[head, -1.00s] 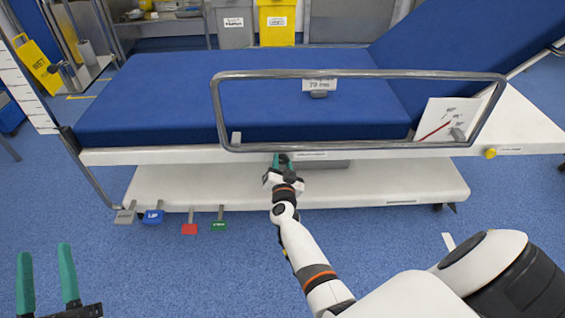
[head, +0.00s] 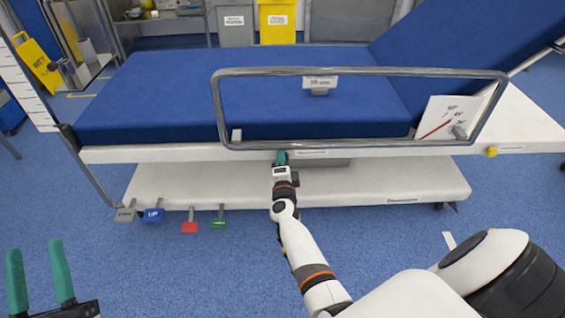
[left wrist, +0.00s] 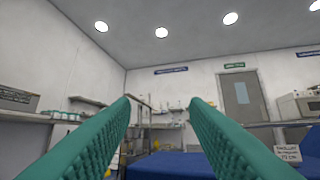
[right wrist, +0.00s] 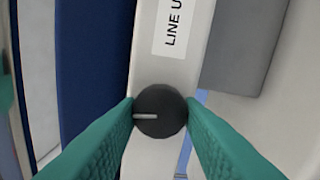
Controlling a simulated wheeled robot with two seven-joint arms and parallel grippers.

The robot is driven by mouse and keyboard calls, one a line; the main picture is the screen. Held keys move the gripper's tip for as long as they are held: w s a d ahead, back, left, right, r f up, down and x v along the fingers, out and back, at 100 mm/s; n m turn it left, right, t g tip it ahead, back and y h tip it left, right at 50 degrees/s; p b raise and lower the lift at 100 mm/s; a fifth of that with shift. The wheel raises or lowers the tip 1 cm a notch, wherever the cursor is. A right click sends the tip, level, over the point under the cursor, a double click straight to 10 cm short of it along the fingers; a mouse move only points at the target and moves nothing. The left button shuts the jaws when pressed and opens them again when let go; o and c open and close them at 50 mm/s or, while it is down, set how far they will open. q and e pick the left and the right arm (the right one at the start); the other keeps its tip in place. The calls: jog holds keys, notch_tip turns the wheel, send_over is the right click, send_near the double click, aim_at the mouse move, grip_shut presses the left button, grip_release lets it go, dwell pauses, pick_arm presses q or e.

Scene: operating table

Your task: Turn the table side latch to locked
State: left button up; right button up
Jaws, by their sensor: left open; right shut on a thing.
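The side latch is a round dark knob (right wrist: 160,112) with a pale pointer line, on the white side rail of the operating table (head: 230,95). In the right wrist view the pointer lies level and points to the picture's left. My right gripper (head: 280,160) reaches the table's near edge. Its green fingers are shut on the knob from both sides, as the right wrist view shows. In the head view the knob is hidden behind the gripper. My left gripper (head: 40,275) is open and empty at the lower left, away from the table.
A metal side rail (head: 360,72) stands above the table's near edge. A white label (right wrist: 172,25) is beside the knob. Several coloured pedals, such as the blue one (head: 153,215), stick out from the white base. A yellow knob (head: 492,152) is at the right. The blue floor is clear in front.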

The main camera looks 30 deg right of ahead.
pick_arm(q)
jog(key=shift+s+r+t, duration=0.4)
jog(key=shift+r, duration=0.05)
pick_arm(e)
jog(key=shift+f+m, duration=0.1)
jog(key=shift+m, duration=0.9)
jog(key=o, duration=1)
jog(key=shift+c, duration=0.2)
jog(key=shift+s, duration=0.1)
pick_arm(q)
notch_tip(320, 180, down, 12)
jog(key=w+a+g+y+p, duration=0.1)
jog(key=w+g+y+p, duration=0.1)
jog(key=g, duration=0.7)
jog(key=shift+w+a+y+p, duration=0.15)
jog(key=shift+w+y+p, duration=0.1)
jog(key=shift+y+p, duration=0.25)
pick_arm(e)
jog(key=v, duration=1.2)
